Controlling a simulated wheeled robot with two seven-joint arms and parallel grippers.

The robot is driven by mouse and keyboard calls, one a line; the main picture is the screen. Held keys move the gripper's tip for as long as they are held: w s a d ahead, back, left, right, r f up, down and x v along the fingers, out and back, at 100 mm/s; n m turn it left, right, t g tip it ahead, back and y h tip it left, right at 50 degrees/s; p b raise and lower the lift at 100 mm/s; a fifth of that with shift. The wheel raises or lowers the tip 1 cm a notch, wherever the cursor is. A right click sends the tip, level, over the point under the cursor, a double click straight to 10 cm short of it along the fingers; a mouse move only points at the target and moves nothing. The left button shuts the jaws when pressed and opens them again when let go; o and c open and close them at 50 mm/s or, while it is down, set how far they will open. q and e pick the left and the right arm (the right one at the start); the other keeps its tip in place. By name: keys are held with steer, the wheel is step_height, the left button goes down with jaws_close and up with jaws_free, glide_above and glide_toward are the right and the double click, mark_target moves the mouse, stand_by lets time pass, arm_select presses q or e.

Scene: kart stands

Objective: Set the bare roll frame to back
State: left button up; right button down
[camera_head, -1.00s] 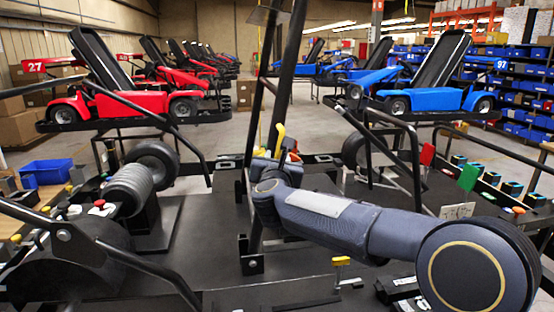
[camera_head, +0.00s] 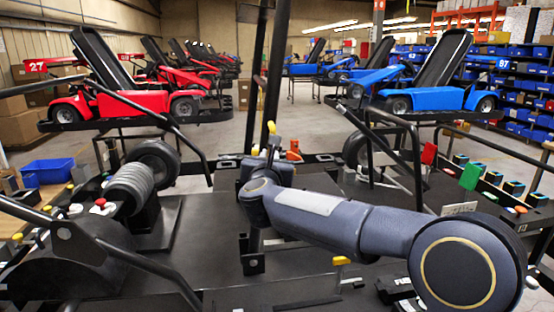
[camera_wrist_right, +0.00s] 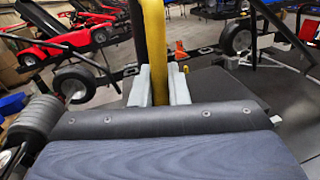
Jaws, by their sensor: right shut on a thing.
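A tall black tubular frame (camera_head: 276,62), apparently the bare roll frame, stands in the middle of the head view. It leans only slightly, and its top is out of view. My right arm reaches in from the right to its lower part. My right gripper (camera_head: 271,145) is at a bar with a yellow grip there. In the right wrist view, its two pale fingers (camera_wrist_right: 159,86) are shut on the yellow-and-black bar (camera_wrist_right: 155,45). My forearm hides part of the frame's foot. My left gripper is not in view.
Black bars cross the lower left. Green and red blocks (camera_head: 470,177) line the right side. A yellow-topped clamp (camera_head: 341,261) is in front. Red and blue karts stand behind.

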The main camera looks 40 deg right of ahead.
steer(key=w+a+f+n+b, duration=0.1)
steer(key=w+a+n, duration=0.1)
steer(key=a, duration=0.4)
steer(key=w+a+f+n+t+b, duration=0.1)
steer(key=w+a+n+b, duration=0.1)
steer(key=w+a, duration=0.3)
steer(key=w+a+f+n+b, duration=0.2)
steer(key=w+a+n, duration=0.1)
steer(key=a, duration=0.5)
steer(key=shift+w+a+n, duration=0.25)
steer(key=shift+w+n, duration=0.05)
steer(key=shift+w, duration=0.05)
steer(key=shift+a+f, duration=0.1)
steer(key=c, duration=1.5)
jaws_free()
steer(key=shift+w+a+f+t, duration=0.1)
steer(key=shift+w+t, duration=0.05)
steer(key=shift+t, duration=0.15)
